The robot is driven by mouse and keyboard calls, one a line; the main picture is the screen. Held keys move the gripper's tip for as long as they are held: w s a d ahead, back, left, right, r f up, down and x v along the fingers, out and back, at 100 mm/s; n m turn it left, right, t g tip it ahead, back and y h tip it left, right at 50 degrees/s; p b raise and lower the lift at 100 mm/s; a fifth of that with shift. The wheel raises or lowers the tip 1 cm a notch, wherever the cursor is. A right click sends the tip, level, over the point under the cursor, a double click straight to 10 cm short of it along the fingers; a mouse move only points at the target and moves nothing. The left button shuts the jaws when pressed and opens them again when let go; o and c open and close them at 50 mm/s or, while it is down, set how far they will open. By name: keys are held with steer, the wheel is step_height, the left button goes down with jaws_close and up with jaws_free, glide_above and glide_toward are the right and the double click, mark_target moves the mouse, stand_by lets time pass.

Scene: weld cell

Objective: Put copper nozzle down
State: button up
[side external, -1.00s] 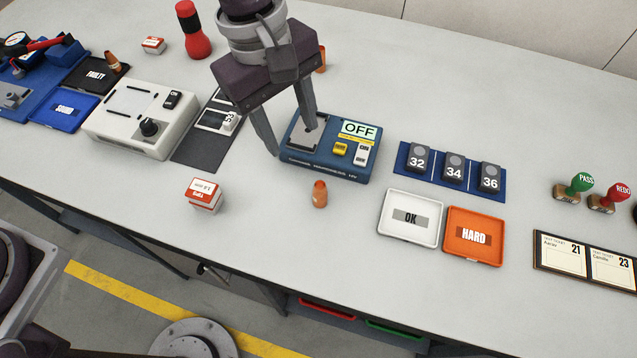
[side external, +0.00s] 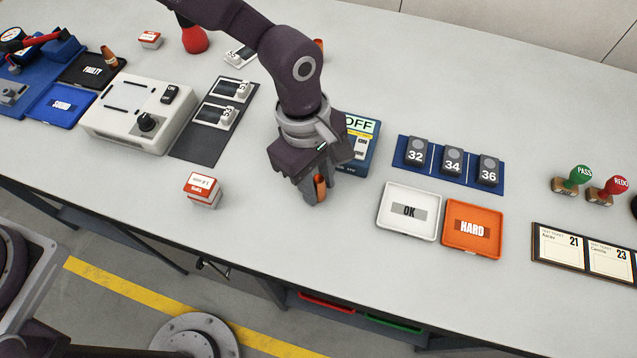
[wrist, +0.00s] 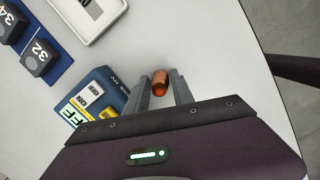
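The copper nozzle (side external: 320,187) is in front of the blue OFF device, between the two fingers of my gripper (side external: 318,191). In the wrist view the nozzle (wrist: 160,82) sits between the fingertips (wrist: 159,88), which are close against its sides. The gripper looks shut on it. The nozzle is at or just above the table; I cannot tell whether its base touches. My gripper hides part of the blue device (side external: 366,160), whose OFF display still shows.
To the right are a white OK tray (side external: 431,231), an orange HARD tray (side external: 492,247) and a blue rack (side external: 431,178) with blocks 32, 34 and 36. A red-white box (side external: 203,190) stands left. The table's front strip is clear.

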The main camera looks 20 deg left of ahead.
mark_target(317, 177)
jaws_close()
step_height(317, 177, up, 10)
steer(key=w+a+n, duration=0.1)
steer(key=w+a, duration=0.3)
steer(key=w+a+n, duration=0.2)
steer(key=w+a, duration=0.2)
steer(key=shift+a+t, duration=0.1)
steer(key=shift+t, duration=0.2)
steer(key=w+a+n, duration=0.3)
steer(key=a+n, duration=0.1)
steer(key=a, duration=0.9)
steer(key=w+a+n+t, duration=0.1)
steer(key=w+a+n, duration=0.2)
steer(key=a, duration=0.9)
steer(key=w+a+n, duration=0.3)
steer(key=a+n, duration=0.1)
steer(key=a, duration=0.9)
step_height(317, 177, down, 10)
steer(key=shift+w+r, duration=0.1)
